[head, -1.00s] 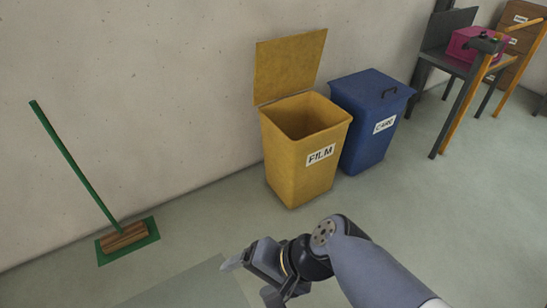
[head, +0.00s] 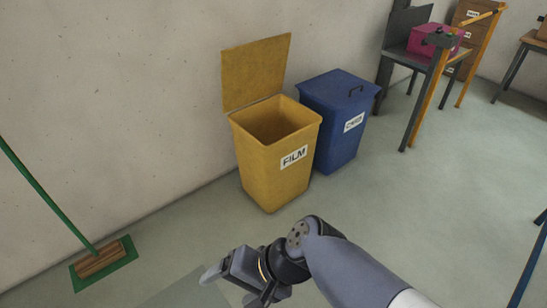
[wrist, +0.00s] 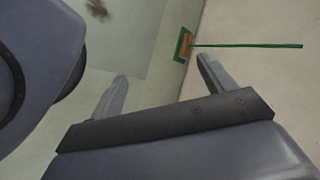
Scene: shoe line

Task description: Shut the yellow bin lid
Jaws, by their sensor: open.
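The yellow bin (head: 272,165) labelled FILM stands on the floor near the wall in the head view. Its yellow lid (head: 256,73) is up, leaning back against or close to the wall, and the bin's mouth is open. The inside looks empty as far as I can see. My gripper (head: 228,284) is low in front of the bin, apart from it, pointing left. In the wrist view my gripper (wrist: 160,88) has its two fingers spread with nothing between them. The bin is not in the wrist view.
A blue bin (head: 336,135) with a shut lid stands right beside the yellow one.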

